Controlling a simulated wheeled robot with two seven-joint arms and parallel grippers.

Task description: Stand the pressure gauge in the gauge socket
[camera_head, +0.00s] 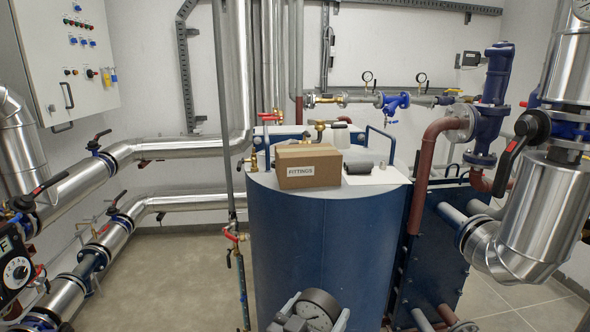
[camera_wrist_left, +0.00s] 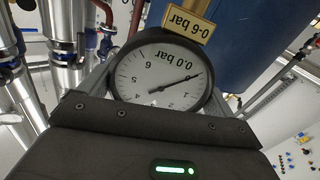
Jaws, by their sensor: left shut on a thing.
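The pressure gauge (camera_head: 318,308) has a round white dial in a dark case and shows at the bottom centre of the head view. My left gripper (camera_head: 313,316) is shut on it, with a finger on each side. In the left wrist view the gauge (camera_wrist_left: 160,75) appears upside down, reading 0.0 bar, with a brass stem and a "0-6 bar" tag (camera_wrist_left: 188,20) beyond its case. The gauge is held in front of the blue tank (camera_head: 325,235), below its top. I cannot tell which fitting is the gauge socket. My right gripper is not in view.
A "FITTINGS" carton (camera_head: 309,167) stands on the tank top, partly hiding a brass fitting (camera_head: 319,128) behind it. A dark cylinder (camera_head: 358,168) and a white sheet (camera_head: 388,177) lie beside it. A red-handled pipe (camera_head: 241,285) stands left of the tank; pipes crowd the right.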

